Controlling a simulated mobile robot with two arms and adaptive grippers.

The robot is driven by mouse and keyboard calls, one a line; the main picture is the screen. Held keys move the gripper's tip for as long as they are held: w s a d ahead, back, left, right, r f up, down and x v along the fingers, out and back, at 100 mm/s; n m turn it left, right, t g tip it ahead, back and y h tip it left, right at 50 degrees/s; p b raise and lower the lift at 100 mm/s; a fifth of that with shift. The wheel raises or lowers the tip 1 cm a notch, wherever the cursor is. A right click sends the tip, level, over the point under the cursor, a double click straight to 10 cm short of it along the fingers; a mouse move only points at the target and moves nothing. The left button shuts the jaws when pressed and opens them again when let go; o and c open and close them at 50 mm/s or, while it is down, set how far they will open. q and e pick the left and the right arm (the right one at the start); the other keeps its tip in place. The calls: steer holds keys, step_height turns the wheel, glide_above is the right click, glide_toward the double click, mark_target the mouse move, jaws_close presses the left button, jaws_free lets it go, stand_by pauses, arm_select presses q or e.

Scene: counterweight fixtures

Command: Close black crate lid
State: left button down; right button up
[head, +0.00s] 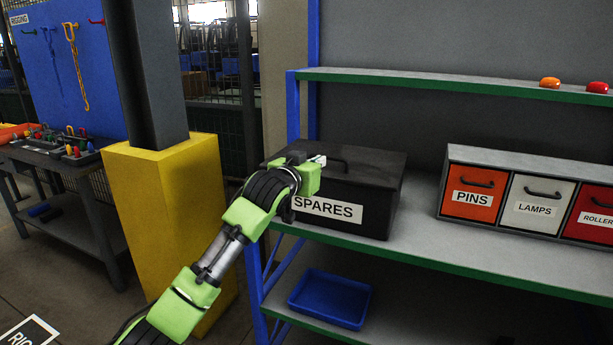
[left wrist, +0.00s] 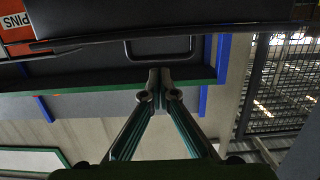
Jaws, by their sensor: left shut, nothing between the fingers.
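The black crate (head: 378,210) with a SPARES label stands on the grey shelf. Its black lid (head: 375,162) lies across the top and looks down flat; any small gap at the rim is hard to tell. A handle (head: 325,156) shows on the lid. My left gripper (head: 318,161) is at the crate's left part, over the lid by the handle, partly hidden by its own wrist. In the left wrist view, its fingertips (left wrist: 160,76) are together and empty, just below the dark handle loop (left wrist: 165,58); I cannot tell if they touch. My right gripper is not in view.
Drawers marked PINS (head: 472,192), LAMPS (head: 535,205) and ROLLER stand right of the crate. A blue tray (head: 330,298) is on the lower shelf. A yellow column base (head: 170,215) stands left of the shelf. Orange and red items (head: 549,83) sit on the upper shelf.

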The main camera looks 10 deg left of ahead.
arm_select(q)
steer(key=s+a+f+b, duration=0.2)
steer(key=s+f, duration=0.1)
steer(key=s, duration=0.4)
steer(key=s+a+f+g+y, duration=0.1)
steer(key=s+a+f+g, duration=0.1)
steer(key=f, duration=1.2)
steer(key=s+a+f+n+g, duration=0.1)
steer(key=s+a+f+g, duration=0.1)
steer(key=f, duration=1.2)
steer(key=s+a+f+g+y, duration=0.1)
steer(key=s+a+f, duration=0.1)
steer(key=f, duration=1.3)
steer(key=s+a+f+g, duration=0.1)
steer(key=s+f+g, duration=0.1)
steer(key=s+f, duration=0.7)
steer(key=s+a+f+g, duration=0.1)
steer(key=s+f+g, duration=0.1)
steer(key=s+f, duration=0.65)
steer(key=s+f+g, duration=0.2)
steer(key=s+f, duration=0.5)
steer(key=s, duration=0.7)
steer(key=s+f+g, duration=0.2)
steer(key=s+f, duration=0.6)
steer(key=s, duration=0.6)
steer(key=s+f+m+g+y, duration=0.1)
steer(key=s+f, duration=0.6)
steer(key=s, duration=0.8)
steer(key=shift+f+g, duration=0.15)
steer(key=shift+g, duration=0.35)
